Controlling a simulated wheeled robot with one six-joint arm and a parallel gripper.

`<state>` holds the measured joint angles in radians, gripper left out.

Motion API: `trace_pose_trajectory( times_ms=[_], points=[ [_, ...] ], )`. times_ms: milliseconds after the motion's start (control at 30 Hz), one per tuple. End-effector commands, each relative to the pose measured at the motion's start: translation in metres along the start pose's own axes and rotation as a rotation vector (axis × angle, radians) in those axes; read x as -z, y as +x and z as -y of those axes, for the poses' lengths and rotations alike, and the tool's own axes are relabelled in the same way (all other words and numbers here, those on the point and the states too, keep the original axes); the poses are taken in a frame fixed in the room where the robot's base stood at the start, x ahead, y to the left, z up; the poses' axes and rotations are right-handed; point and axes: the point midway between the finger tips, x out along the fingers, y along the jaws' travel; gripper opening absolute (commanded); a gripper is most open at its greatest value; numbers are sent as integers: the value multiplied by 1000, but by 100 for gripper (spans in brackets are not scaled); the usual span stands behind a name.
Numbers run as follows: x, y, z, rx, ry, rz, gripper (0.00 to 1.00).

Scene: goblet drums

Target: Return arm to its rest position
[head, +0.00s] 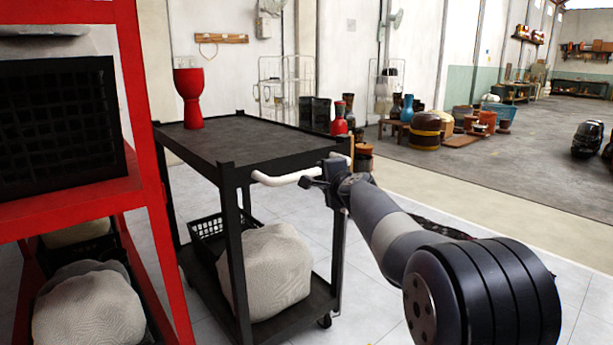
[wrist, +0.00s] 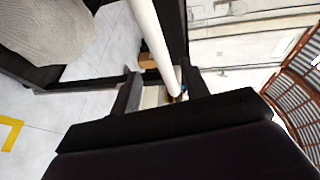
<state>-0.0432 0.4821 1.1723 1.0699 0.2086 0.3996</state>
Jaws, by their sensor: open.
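My arm reaches in from the lower right in the head view. My gripper (head: 314,181) is at the right end of the black cart (head: 235,140), by its white handle (head: 285,178). In the wrist view my gripper (wrist: 160,80) has its two dark fingers apart. The white handle (wrist: 152,35) runs down the picture into the gap between them. I cannot tell whether the fingers touch it. No object is held in the jaws.
A red goblet drum (head: 190,98) stands on the cart's top. A wrapped bundle (head: 266,270) and a black crate (head: 207,228) are on its lower shelf. A red rack (head: 150,150) stands close on the left. Floor right of the cart is open.

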Motion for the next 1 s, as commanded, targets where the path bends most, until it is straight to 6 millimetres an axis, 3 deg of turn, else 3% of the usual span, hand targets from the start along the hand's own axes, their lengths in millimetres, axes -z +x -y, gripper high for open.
trace_pose_trajectory(
  times_ms=[600,1000],
  points=[
    [0,79,2,-1,0,0,43],
    [0,100,1,1,1,0,43]
  ],
)
